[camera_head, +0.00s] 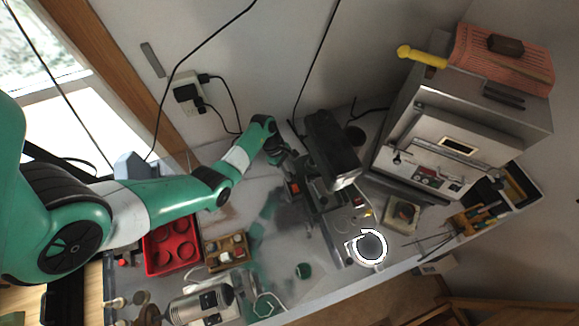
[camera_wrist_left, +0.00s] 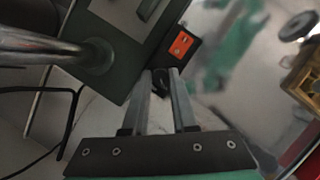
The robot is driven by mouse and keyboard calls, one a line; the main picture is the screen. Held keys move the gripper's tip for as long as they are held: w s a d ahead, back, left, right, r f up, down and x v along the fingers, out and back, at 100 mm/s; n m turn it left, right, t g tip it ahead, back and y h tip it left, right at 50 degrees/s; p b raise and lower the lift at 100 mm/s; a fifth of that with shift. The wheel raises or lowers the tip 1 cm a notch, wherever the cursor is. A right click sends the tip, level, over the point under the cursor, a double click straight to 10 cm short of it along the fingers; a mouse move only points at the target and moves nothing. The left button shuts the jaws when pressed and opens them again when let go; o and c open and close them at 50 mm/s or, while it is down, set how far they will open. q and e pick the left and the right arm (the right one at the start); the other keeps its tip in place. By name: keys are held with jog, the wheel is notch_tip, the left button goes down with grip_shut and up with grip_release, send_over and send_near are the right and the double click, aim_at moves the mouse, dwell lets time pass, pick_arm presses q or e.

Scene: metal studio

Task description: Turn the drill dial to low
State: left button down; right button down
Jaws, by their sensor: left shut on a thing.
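The drill (camera_head: 333,150) is a dark bench drill press standing at the back of the bench in the head view. My left gripper (camera_head: 287,160) reaches the drill's left side. In the left wrist view my left gripper (camera_wrist_left: 162,78) has its two grey fingers closed around a small black dial (camera_wrist_left: 160,82) beside the housing. The dial's markings and setting cannot be read. My right gripper is not in view.
A grey metal oven (camera_head: 425,150) stands right of the drill. A red tray (camera_head: 170,248) and a wooden holder (camera_head: 226,252) lie at the left front. Black cables hang behind.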

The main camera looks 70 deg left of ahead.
pick_arm(q)
jog(key=c, duration=0.7)
grip_release()
jog(key=p+v, duration=0.1)
jog(key=v, duration=1)
jog(key=shift+s+r, duration=0.2)
jog(key=shift+r, duration=0.1)
